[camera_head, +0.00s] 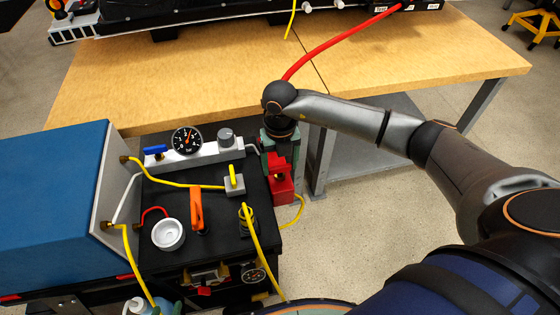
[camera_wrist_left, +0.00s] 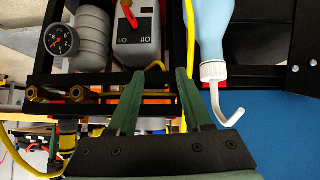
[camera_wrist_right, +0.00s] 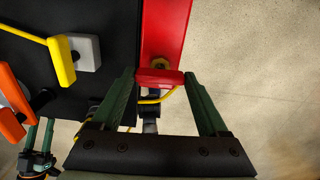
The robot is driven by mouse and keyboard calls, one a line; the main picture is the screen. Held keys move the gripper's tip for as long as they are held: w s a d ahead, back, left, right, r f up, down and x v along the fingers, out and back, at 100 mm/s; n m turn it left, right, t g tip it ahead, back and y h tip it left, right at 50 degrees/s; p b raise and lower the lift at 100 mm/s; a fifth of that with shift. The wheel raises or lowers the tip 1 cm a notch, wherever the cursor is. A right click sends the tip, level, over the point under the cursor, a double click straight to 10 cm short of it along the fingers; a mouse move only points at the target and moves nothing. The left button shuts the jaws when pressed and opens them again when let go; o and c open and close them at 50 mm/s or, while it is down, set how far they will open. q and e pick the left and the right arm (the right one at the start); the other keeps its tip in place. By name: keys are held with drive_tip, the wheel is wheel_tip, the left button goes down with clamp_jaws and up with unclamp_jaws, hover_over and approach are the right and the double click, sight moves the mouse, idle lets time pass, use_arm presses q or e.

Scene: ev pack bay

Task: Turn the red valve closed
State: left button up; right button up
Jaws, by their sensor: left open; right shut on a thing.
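The red valve shows in the right wrist view as a red handle (camera_wrist_right: 160,77) on a brass stem in front of a red block (camera_wrist_right: 166,28). The handle lies crosswise between the fingertips of my right gripper (camera_wrist_right: 159,80), which is shut on it. In the head view, the right gripper (camera_head: 280,140) reaches down onto the red valve (camera_head: 281,180) at the right edge of the black panel and partly hides it. My left gripper (camera_wrist_left: 161,74) is open and empty in the left wrist view, near a rack front with a gauge. I cannot make it out in the head view.
The black panel (camera_head: 215,225) carries an orange handle (camera_head: 196,208), a yellow handle (camera_head: 236,178), a gauge (camera_head: 187,140) and yellow hoses. A blue box (camera_head: 55,200) stands left. A wooden table (camera_head: 200,75) stands behind. A pale blue bottle (camera_wrist_left: 213,35) with a hooked spout is beside my left gripper.

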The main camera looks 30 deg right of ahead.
sight(279, 166)
drive_tip(key=shift+m, duration=0.4)
drive_tip(key=o, duration=1.2)
drive_tip(key=shift+o, duration=0.2)
wheel_tip(279, 166, up, 13)
drive_tip(key=shift+f, duration=0.2)
drive_tip(key=shift+a, duration=0.1)
